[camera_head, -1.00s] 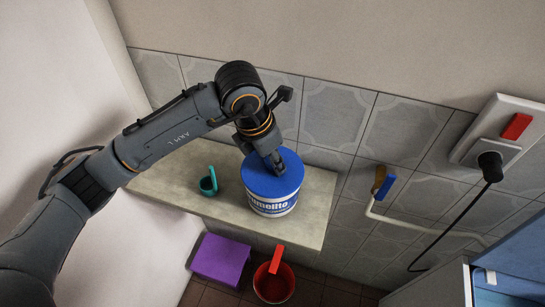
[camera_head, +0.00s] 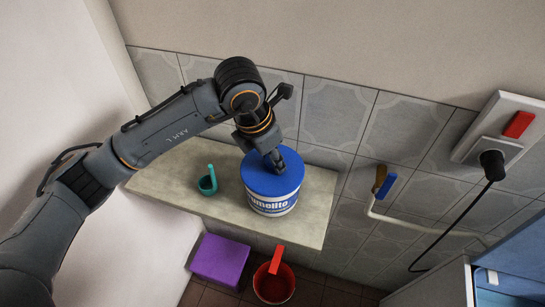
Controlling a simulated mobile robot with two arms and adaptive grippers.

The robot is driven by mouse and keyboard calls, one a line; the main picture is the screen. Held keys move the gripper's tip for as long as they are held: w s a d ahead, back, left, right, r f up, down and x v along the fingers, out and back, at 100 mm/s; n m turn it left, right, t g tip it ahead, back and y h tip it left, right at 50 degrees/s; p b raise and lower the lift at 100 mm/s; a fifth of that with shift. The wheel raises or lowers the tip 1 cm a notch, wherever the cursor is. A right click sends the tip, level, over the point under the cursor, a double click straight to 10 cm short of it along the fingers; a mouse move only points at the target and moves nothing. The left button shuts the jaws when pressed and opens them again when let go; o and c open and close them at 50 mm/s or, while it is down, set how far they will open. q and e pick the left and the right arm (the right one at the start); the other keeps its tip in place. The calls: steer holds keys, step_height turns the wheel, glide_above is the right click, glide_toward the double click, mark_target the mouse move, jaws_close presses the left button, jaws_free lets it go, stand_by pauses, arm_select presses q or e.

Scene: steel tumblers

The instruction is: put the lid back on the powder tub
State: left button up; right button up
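The powder tub (camera_head: 273,206) is white and blue with lettering on its side. It stands upright on a stone ledge. The blue lid (camera_head: 258,181) lies over the tub's mouth and looks level; whether it is pressed down fully I cannot tell. My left gripper (camera_head: 276,167) is directly over the lid, its fingertips at or just above the lid's top, right of centre. The fingers appear close together, but their exact opening is too small to tell. My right gripper is not in view.
A teal scoop (camera_head: 208,183) stands on the ledge (camera_head: 160,185) left of the tub. A purple box (camera_head: 219,260) and a red bucket (camera_head: 273,284) with a red dipper are on the floor below. A tap (camera_head: 383,184), socket and black cable are at right.

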arm_select(q)
steer(key=b, duration=0.2)
steer(key=shift+f+b, duration=0.2)
steer(key=shift+b, duration=0.1)
stand_by(2.4)
stand_by(0.4)
steer(key=o, duration=1.6)
steer(key=shift+r, duration=0.15)
steer(key=shift+r+p, duration=1.4)
steer(key=shift+r, duration=2)
jaws_close()
